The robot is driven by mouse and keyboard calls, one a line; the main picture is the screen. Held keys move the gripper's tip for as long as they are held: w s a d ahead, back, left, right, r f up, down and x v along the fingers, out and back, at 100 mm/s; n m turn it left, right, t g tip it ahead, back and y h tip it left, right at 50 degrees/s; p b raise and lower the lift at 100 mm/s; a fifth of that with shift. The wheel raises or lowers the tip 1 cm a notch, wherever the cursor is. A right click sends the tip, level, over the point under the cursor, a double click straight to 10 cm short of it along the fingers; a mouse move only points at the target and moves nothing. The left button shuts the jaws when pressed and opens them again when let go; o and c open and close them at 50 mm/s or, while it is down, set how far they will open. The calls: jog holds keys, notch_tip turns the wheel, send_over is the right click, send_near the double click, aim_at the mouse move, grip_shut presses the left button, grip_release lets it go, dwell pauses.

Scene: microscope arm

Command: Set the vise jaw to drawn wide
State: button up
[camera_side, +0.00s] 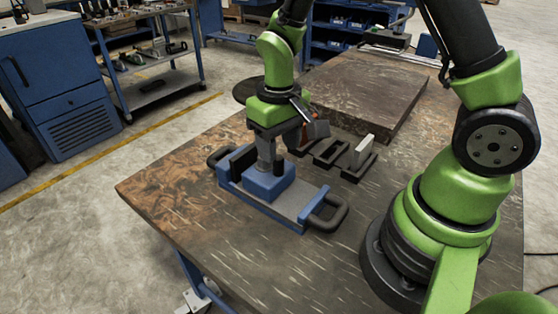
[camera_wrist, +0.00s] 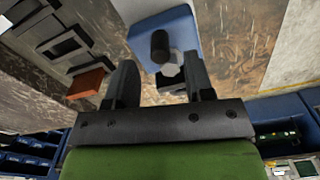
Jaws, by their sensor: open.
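The vise (camera_side: 300,202) lies on the table, with a blue and grey bed and a black loop handle at each end. Its blue jaw block (camera_side: 268,184) sits on the bed, close to the dark upright jaw at the left end. Grey bed shows to the right of the block. My gripper (camera_side: 267,163) points down right over the block, and its fingers partly hide the block's top. In the wrist view my gripper (camera_wrist: 161,70) is open. A dark round post (camera_wrist: 160,46) on the blue block (camera_wrist: 148,28) shows between and beyond the fingertips; I cannot tell whether they touch it.
Dark open frames (camera_side: 328,152) lie behind the vise, with a pale upright plate (camera_side: 361,152) among them. A reddish-brown block (camera_wrist: 86,83) shows in the wrist view. A thick dark slab (camera_side: 365,88) lies farther back. The table's front left is clear.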

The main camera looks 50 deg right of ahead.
aim_at(279, 157)
jog(key=shift+f, duration=2.2)
jog(key=shift+c, duration=0.4)
grip_shut()
